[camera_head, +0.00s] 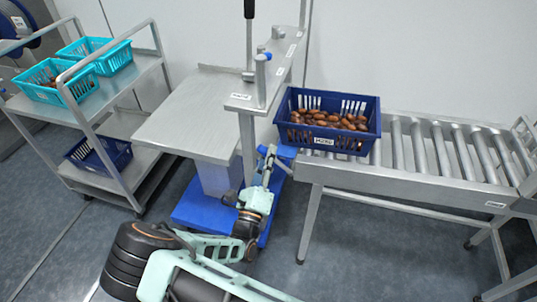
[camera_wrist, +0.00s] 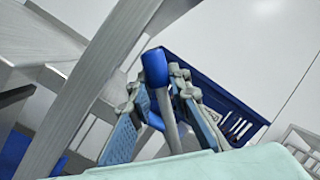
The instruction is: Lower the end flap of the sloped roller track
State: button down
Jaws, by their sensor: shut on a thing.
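The sloped roller track (camera_head: 421,148) runs across the right side of the head view. A dark blue crate (camera_head: 327,143) of brown dates sits at its left end. My gripper (camera_head: 270,158) is by that end, just left of and below the crate. In the wrist view the two fingers of my gripper (camera_wrist: 160,112) are closed around a grey rod (camera_wrist: 168,121) with a blue cap (camera_wrist: 155,68). The cap stands out past the fingers. The crate also shows behind the fingers in the wrist view (camera_wrist: 215,95). I cannot make out the end flap clearly.
A grey post with a bracket (camera_head: 247,102) stands close to the left of my gripper. A grey table (camera_head: 190,118) is beyond it. A trolley (camera_head: 93,95) at the far left carries two turquoise crates (camera_head: 54,88) and a dark blue crate below. Floor is clear under the track.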

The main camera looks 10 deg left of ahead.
jog(key=shift+a, duration=0.1)
jog(key=c, duration=1.8)
grip_release()
jog(key=v, duration=1.2)
